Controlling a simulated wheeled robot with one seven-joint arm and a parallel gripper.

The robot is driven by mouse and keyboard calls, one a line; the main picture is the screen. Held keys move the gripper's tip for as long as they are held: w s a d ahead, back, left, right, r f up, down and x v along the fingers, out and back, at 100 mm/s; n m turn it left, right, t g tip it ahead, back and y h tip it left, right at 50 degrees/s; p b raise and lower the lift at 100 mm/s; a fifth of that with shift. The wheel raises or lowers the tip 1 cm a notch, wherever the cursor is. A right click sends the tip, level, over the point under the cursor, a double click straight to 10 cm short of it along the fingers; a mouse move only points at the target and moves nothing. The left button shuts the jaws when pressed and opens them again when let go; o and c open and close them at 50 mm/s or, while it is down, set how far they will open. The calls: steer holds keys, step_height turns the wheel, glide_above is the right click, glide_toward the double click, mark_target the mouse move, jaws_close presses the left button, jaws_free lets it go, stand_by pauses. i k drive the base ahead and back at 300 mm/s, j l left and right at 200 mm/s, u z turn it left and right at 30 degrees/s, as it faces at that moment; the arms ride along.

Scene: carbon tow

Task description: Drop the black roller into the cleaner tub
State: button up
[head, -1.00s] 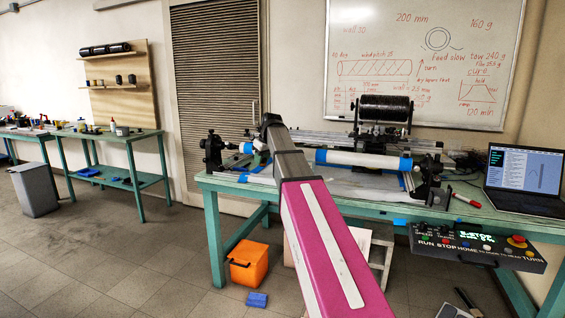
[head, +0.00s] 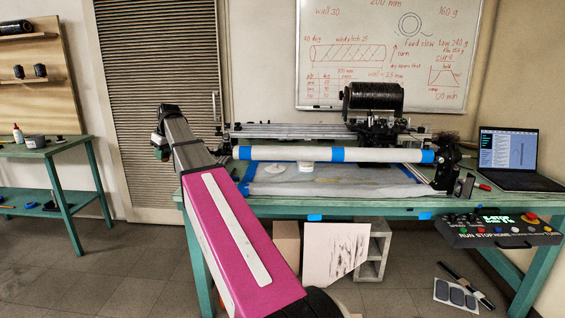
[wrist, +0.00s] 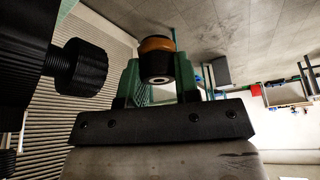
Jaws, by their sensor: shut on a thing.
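My gripper (wrist: 157,80) has green fingers and is shut on a short black cylinder with an orange-brown band, which looks like the black roller (wrist: 158,66). One round end with a dark centre faces the wrist camera. In the head view my gripper (head: 160,152) is at the far end of my arm, left of the winding bench, and the roller cannot be made out there. I cannot identify the cleaner tub with certainty. A small dark grey container (head: 35,141) stands on the left green table.
The green bench (head: 335,205) carries the winding machine with a white, blue-taped tube (head: 340,154) and a laptop (head: 507,156). A black ridged knob (wrist: 84,67) is close left of my gripper in the wrist view. Open floor lies between the tables.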

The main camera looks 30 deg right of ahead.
mark_target(308, 170)
steer(key=i+j+z, duration=0.5)
steer(key=j, duration=0.3)
steer(key=i+l+z, duration=0.1)
steer(key=l+z, duration=0.6)
steer(key=l, duration=1)
